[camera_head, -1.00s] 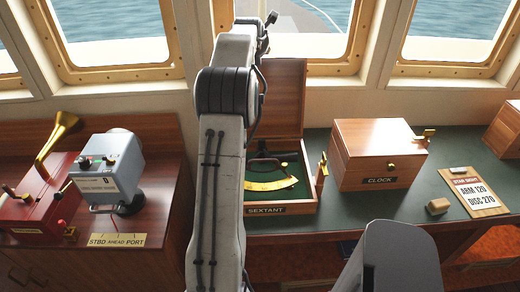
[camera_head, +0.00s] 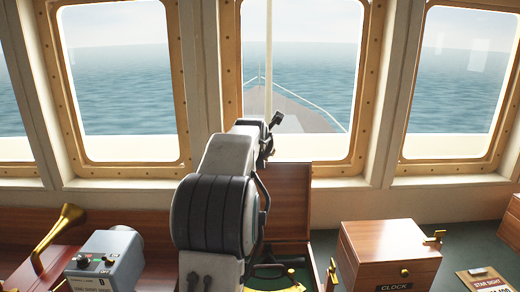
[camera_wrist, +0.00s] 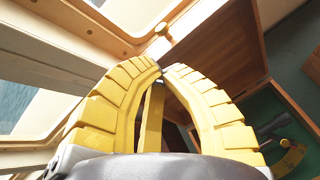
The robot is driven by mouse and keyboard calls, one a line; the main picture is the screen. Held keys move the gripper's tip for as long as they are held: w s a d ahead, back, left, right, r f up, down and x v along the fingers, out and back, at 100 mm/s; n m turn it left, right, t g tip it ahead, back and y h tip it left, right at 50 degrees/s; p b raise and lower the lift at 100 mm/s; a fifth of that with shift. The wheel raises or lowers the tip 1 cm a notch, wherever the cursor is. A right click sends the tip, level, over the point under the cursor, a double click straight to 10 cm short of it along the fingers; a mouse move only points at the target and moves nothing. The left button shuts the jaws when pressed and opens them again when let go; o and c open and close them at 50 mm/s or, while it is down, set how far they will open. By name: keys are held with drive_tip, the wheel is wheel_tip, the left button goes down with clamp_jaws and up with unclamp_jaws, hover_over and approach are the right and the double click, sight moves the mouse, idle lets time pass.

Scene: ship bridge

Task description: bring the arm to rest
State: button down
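My arm (camera_head: 215,205) stands in the middle of the head view, reaching away toward the front windows. Its far end is small and dark there, and the fingers are not visible in that view. In the wrist view my gripper (camera_wrist: 161,70) has yellow ribbed fingers curved inward with their tips together. A narrow yellow bar shows between them; I cannot tell what it belongs to. No object is visible at the fingertips. The gripper appears in front of the open wooden lid of the sextant box (camera_wrist: 222,35); the distance is unclear.
The sextant box lid (camera_head: 287,195) stands open beside my arm. The clock box (camera_head: 390,250) and a clipboard (camera_head: 483,279) are to the right. A blue-grey device (camera_head: 112,262) and a brass horn (camera_head: 60,232) are to the left. Windows (camera_head: 300,60) lie ahead.

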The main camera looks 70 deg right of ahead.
drive_tip(key=shift+v, duration=0.75)
